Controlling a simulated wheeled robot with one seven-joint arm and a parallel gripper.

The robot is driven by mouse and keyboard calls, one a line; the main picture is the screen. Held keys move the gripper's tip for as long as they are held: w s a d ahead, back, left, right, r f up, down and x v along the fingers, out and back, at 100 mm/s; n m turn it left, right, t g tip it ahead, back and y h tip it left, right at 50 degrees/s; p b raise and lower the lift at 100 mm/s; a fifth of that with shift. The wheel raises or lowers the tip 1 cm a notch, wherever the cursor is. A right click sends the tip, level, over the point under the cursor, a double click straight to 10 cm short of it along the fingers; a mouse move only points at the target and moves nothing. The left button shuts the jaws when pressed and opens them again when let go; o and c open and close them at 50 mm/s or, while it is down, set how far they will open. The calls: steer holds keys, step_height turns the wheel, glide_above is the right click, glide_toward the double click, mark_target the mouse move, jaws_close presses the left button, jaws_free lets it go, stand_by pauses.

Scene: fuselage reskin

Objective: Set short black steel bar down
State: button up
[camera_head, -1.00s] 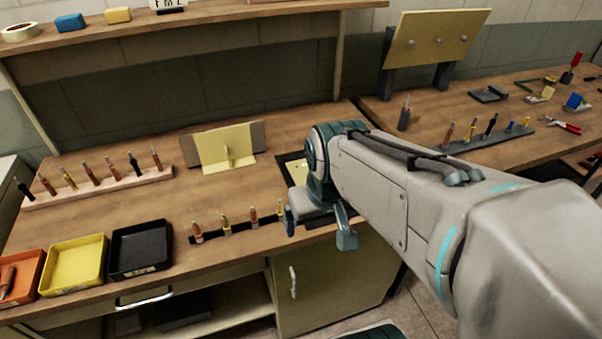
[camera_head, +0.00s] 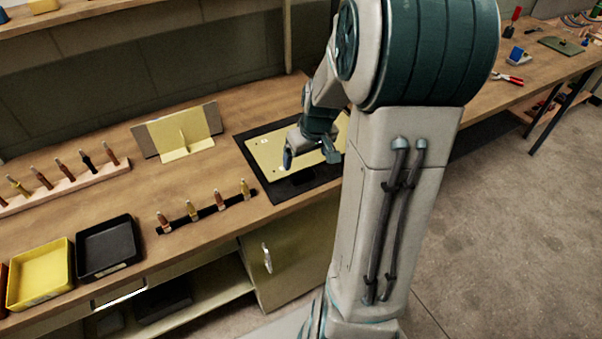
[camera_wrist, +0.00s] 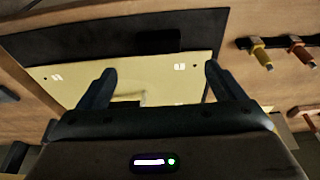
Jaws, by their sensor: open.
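A short black steel bar (camera_wrist: 158,40) lies along the edge of the cream panel (camera_wrist: 60,77), on the black mat (camera_wrist: 60,45). In the head view the bar (camera_head: 295,184) is a dark shape at the panel's front edge, hard to tell from the mat (camera_head: 270,205). My gripper (camera_head: 310,158) is over the panel (camera_head: 262,153), pointing down. In the wrist view my gripper (camera_wrist: 160,70) has its two fingers wide apart with nothing between them. The bar is beyond the fingertips, apart from them. Contact between fingers and panel cannot be told.
A black strip with several upright fasteners (camera_head: 207,210) is left of the mat. A cream bracket panel (camera_head: 180,140) stands behind. Black (camera_head: 108,250) and yellow (camera_head: 40,275) trays sit at left. Bare wood (camera_head: 150,190) lies between bracket and strip.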

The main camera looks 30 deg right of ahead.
mark_target(303, 173)
steer(key=shift+p+x, duration=0.55)
steer(key=shift+x, duration=4)
steer(key=shift+d, duration=0.15)
steer(key=c, duration=1.3)
steer(key=shift+c, duration=0.9)
steer(key=shift+r, duration=0.1)
